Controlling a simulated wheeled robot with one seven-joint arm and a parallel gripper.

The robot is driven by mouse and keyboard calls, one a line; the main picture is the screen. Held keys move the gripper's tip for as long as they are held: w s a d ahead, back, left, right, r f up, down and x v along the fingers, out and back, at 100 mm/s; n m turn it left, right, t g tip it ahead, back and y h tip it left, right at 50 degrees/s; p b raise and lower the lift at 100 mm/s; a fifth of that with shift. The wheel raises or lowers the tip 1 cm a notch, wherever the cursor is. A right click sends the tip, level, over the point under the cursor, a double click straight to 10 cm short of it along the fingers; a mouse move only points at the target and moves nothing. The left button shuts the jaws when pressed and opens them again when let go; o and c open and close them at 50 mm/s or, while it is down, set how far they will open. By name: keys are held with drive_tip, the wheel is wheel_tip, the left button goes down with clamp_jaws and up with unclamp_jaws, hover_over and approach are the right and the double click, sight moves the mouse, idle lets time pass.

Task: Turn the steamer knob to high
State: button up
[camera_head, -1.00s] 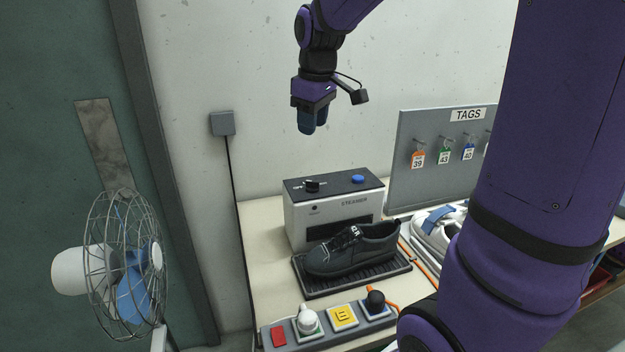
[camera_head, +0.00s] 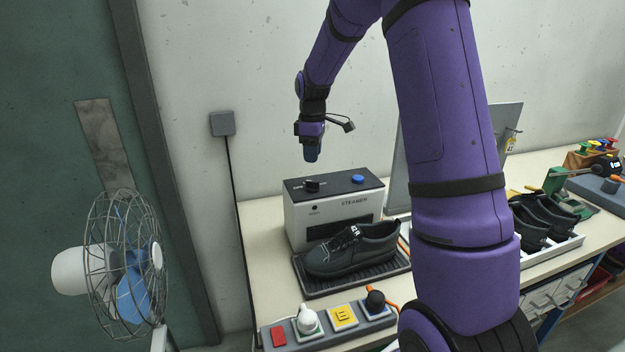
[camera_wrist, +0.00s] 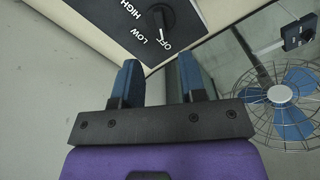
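The steamer (camera_head: 300,222) is a white box with a black top panel at the back of the table. Its black knob (camera_head: 311,186) stands at the left of that panel. My gripper (camera_head: 312,157) points down just above the knob, apart from it. In the wrist view, my gripper (camera_wrist: 158,75) has its two blue fingers apart with nothing between them. The knob (camera_wrist: 158,18) lies beyond the fingertips, with labels OFF, LOW and HIGH around it. The knob's bar appears to point towards OFF.
A blue button (camera_head: 357,179) is on the same panel, right of the knob. A black shoe (camera_head: 350,254) sits on a dark tray in front of the steamer. A fan (camera_head: 125,265) stands at the left. A grey board (camera_head: 397,185) is partly hidden behind my arm.

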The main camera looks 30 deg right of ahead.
sight(312, 181)
wheel_tip(312, 181, down, 9)
drive_tip(key=shift+r, duration=0.2)
idle(0.3)
clamp_jaws()
